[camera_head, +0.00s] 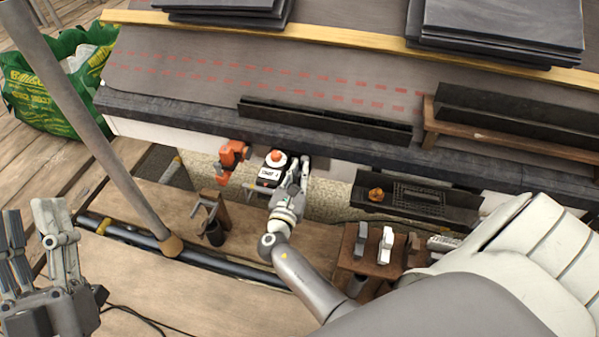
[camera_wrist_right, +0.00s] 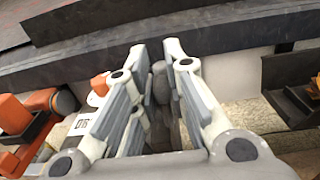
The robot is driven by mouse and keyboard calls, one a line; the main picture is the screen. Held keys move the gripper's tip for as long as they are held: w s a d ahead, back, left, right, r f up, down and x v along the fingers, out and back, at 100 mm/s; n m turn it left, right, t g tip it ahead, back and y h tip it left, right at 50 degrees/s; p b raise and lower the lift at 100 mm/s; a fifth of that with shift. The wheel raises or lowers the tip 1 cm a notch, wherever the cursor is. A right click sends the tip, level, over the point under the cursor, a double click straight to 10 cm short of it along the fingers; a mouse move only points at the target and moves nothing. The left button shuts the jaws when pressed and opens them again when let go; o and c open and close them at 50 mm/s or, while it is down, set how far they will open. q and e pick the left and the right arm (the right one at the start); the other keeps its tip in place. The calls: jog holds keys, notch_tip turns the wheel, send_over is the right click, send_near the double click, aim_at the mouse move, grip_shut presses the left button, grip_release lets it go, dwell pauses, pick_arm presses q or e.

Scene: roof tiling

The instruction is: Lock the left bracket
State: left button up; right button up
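I cannot tell for sure which part is the left bracket. An orange clamp-like part (camera_head: 232,158) sits at the roof edge, left of a dark box with a white label and an orange knob (camera_head: 275,158). My right gripper (camera_head: 300,168) is just right of that box, at the roof edge. In the wrist view my right gripper (camera_wrist_right: 157,60) has its fingers apart, with a small grey upright piece (camera_wrist_right: 159,85) between them that I cannot identify. The orange part shows there at the left (camera_wrist_right: 38,102). My left gripper (camera_head: 35,240) is open and empty at the lower left.
A long dark gutter piece (camera_head: 325,122) lies on the roof edge. A dark tray (camera_head: 425,203) is at the right. A small wooden stand (camera_head: 356,262) with grey and white tools is below it. A grey pole (camera_head: 95,130) crosses the left. Dark tiles (camera_head: 500,28) are stacked above.

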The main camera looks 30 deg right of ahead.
grip_shut()
